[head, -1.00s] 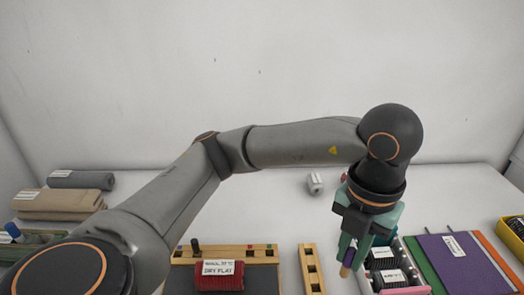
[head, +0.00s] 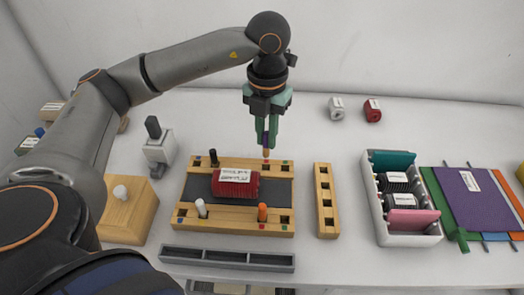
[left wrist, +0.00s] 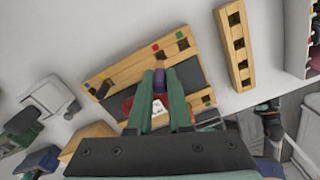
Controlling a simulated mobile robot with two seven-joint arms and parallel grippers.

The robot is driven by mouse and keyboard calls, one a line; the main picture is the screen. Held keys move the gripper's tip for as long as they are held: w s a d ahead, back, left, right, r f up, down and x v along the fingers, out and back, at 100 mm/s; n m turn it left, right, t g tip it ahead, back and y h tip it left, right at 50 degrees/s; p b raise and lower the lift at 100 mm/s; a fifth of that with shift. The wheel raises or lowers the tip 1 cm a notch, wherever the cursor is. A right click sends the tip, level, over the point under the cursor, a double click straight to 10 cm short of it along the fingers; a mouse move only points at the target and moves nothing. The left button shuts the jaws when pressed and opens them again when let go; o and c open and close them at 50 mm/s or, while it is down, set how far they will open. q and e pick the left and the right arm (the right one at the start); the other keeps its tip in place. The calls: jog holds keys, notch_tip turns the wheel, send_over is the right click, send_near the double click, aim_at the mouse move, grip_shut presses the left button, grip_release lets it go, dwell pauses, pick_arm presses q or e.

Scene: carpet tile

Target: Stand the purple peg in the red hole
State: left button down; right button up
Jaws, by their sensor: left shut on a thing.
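My left gripper (head: 266,128) is shut on the purple peg (head: 265,140) and points down. The peg hangs upright, with its pale wooden tip lowest. The tip appears above the far rail of the wooden peg board (head: 182,190), close to a red mark (head: 265,162); the exact gap cannot be told. In the left wrist view the purple peg (left wrist: 160,79) sits between the fingers, and the red mark (left wrist: 156,47) lies just past its tip. The hole beneath the peg is hidden. My right gripper is not in view.
The board holds a black peg (head: 213,158), a white peg (head: 201,208), an orange peg (head: 262,212) and a red labelled bundle (head: 236,186). A narrow wooden rack (head: 326,225) stands to its right, then a white tray (head: 405,240). A grey trough (head: 227,258) lies in front.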

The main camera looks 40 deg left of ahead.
aim_at(266, 156)
pick_arm(q)
jog(key=shift+f, duration=3)
jog(key=shift+f, duration=0.15)
jog(key=c, duration=0.8)
grip_release()
jog(key=shift+c, duration=0.2)
notch_tip(266, 156, up, 12)
jog(key=shift+r, duration=0.2)
